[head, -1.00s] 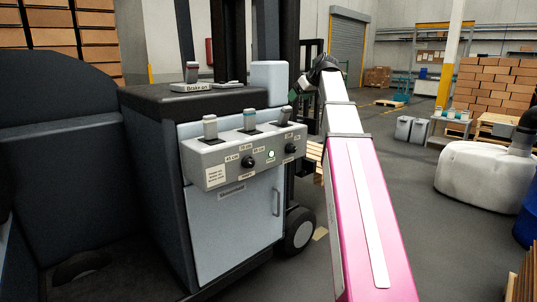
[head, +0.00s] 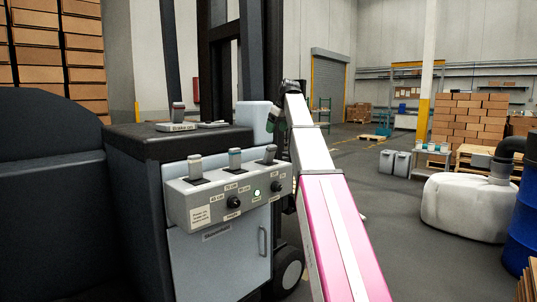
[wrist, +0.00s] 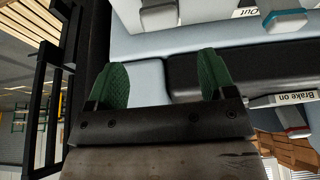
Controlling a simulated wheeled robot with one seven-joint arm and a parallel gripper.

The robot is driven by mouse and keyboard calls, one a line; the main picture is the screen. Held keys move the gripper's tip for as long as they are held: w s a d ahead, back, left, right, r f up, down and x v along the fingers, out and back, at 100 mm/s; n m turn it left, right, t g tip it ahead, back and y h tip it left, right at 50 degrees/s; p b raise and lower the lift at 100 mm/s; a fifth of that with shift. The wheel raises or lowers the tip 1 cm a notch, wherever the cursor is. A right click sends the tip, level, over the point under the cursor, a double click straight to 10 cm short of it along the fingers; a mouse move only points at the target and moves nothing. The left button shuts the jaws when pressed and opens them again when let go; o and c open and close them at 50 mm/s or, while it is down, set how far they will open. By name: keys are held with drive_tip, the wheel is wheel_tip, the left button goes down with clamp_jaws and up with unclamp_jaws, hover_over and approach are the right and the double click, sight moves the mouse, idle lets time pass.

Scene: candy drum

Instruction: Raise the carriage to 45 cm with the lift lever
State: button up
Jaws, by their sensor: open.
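A grey control panel (head: 222,212) on the truck's front carries three upright levers with grey knobs: a left lever (head: 195,165), a middle lever (head: 235,157) and a right lever (head: 270,153). Small labels below include what reads as 45 cm and 70 cm; the rest are too small to read. My gripper (head: 273,122) is above and behind the right lever, partly hidden by my arm. In the wrist view my gripper (wrist: 163,80) is open and empty, its green fingers apart over the truck's top. The carriage is not clearly seen.
A brake lever (head: 178,115) labelled "Brake on" stands on the dark top; its label (wrist: 283,99) shows in the wrist view too. A pale block (head: 254,118) sits beside my gripper. Dark mast posts (head: 225,70) rise behind. Open floor (head: 375,215) lies right.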

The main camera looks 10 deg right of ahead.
sight(270, 148)
drive_tip(key=x, duration=1)
drive_tip(key=shift+f, duration=0.3)
